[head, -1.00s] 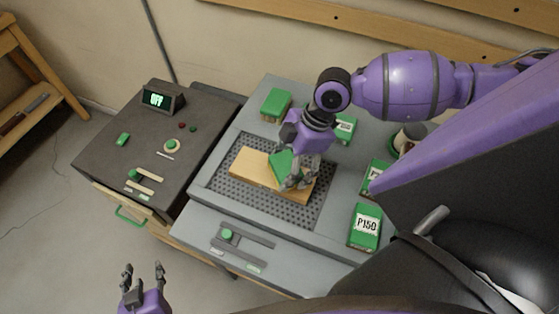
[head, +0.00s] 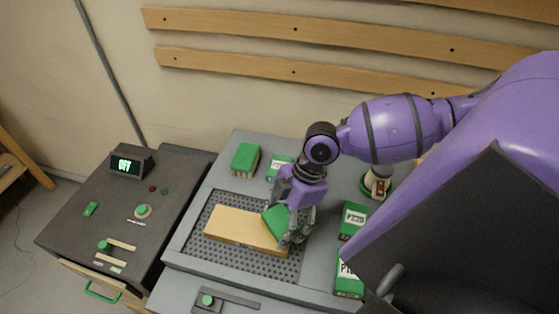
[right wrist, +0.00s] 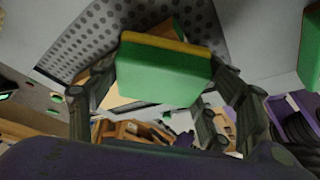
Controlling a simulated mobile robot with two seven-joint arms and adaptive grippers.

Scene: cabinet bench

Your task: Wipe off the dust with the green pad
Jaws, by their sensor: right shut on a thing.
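The green pad (head: 273,222) sits between the fingers of my right gripper (head: 292,236), which is shut on it. In the right wrist view the pad (right wrist: 160,77) shows a green face and a thin yellow-brown layer along one edge. In the head view the pad is over the right part of a light wooden board (head: 235,225). I cannot tell whether it touches the board. The board lies on a dark perforated plate (head: 214,253) on the grey bench. I cannot make out dust on the board. My left gripper is out of view.
A green-topped block (head: 245,157) stands behind the plate. Green labelled boxes (head: 353,219) and a jar (head: 377,182) stand to the right. A dark control box (head: 123,210) with an OFF display (head: 128,163) is at left. Wooden rails (head: 300,70) run along the wall.

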